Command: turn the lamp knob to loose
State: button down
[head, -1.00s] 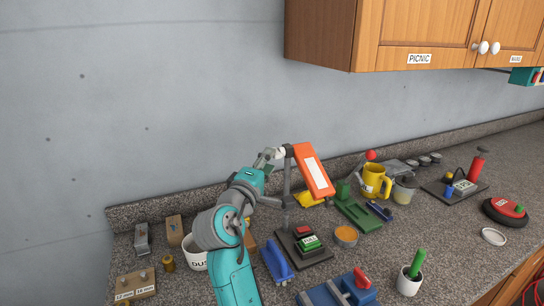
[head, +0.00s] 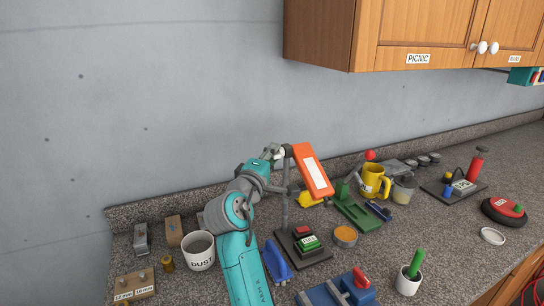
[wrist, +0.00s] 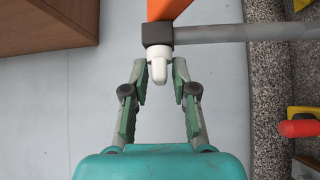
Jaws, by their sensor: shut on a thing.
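The lamp has an orange head (head: 313,170) with a pale panel, on a grey post (head: 285,205) rising from a dark base. Its white knob (head: 281,153) is at the top joint, beside the head. In the wrist view the knob (wrist: 159,70) sticks out from a dark joint block (wrist: 157,33) between my fingertips. In the head view my gripper partly hides the knob's side. Any marking for loose is not readable.
The white DUST mug (head: 199,251) stands left of my arm. A blue tool (head: 277,262) lies close to the lamp base. The yellow mug (head: 373,181) and a green-based device (head: 358,213) stand right of the lamp. The wall behind is bare; a wooden cabinet (head: 400,35) hangs above right.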

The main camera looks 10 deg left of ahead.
jog(key=shift+n+g, duration=0.5)
jog(key=c, duration=1.2)
grip_release()
jog(key=shift+o, duration=0.2)
jog(key=v, duration=1.2)
jog(key=shift+s, duration=0.1)
